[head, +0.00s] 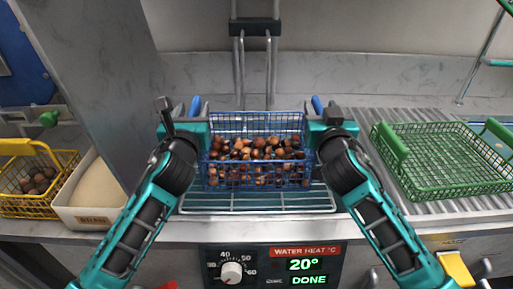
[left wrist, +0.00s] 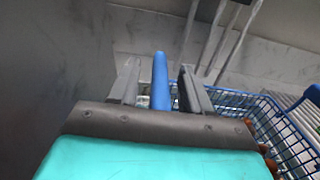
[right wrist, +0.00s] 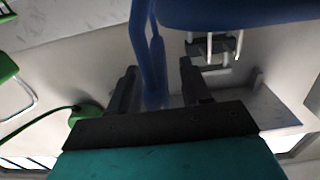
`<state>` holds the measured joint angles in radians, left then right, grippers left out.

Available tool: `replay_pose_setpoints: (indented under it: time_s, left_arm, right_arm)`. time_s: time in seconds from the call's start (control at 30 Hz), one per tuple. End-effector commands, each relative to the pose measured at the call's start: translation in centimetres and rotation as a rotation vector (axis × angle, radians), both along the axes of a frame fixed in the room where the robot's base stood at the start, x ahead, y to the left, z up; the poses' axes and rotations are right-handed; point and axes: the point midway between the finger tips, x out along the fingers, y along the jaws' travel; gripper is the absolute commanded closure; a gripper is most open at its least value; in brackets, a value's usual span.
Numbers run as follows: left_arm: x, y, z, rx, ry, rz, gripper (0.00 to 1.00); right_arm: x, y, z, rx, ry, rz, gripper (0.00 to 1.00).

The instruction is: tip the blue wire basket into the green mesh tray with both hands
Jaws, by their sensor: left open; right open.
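The blue wire basket (head: 258,181) stands upright on a wire rack, full of brown chestnuts (head: 256,149). My left gripper (head: 195,108) is at its left side. In the left wrist view the open fingers (left wrist: 160,85) stand on either side of a blue handle (left wrist: 160,80). My right gripper (head: 323,108) is at the basket's right side. In the right wrist view its open fingers (right wrist: 158,85) have a blue handle (right wrist: 143,45) between them. Whether the fingers touch the handles I cannot tell. The green mesh tray (head: 450,160) sits at the right and looks empty.
The wire rack (head: 258,205) is above a control panel (head: 270,265) reading 20° and DONE. A yellow basket (head: 40,208) with chestnuts and a white bin (head: 92,215) are at the left. A grey pillar (head: 100,70) rises behind them. A ribbed draining surface (head: 375,115) holds the green tray.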

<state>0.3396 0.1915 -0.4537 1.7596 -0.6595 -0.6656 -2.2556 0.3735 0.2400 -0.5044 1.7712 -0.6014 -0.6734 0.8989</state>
Motion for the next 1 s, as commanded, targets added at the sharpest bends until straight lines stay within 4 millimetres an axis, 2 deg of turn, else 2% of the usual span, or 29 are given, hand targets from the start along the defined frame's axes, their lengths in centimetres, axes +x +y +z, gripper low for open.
replay_pose_setpoints:
  time_s: [0.07,0.5,1.0]
  left_arm:
    - [-0.02,-0.01,0.00,0.000,0.000,0.000,0.57]
    - [-0.04,0.00,-0.01,0.000,0.000,0.000,0.99]
    - [-0.04,0.01,-0.03,0.000,0.001,0.000,1.00]
  right_arm:
    - [-0.02,0.02,-0.01,0.000,0.000,0.000,0.57]
    - [-0.04,0.01,-0.01,0.000,0.000,0.000,0.99]
    - [-0.04,0.00,-0.03,0.000,0.000,0.000,1.00]
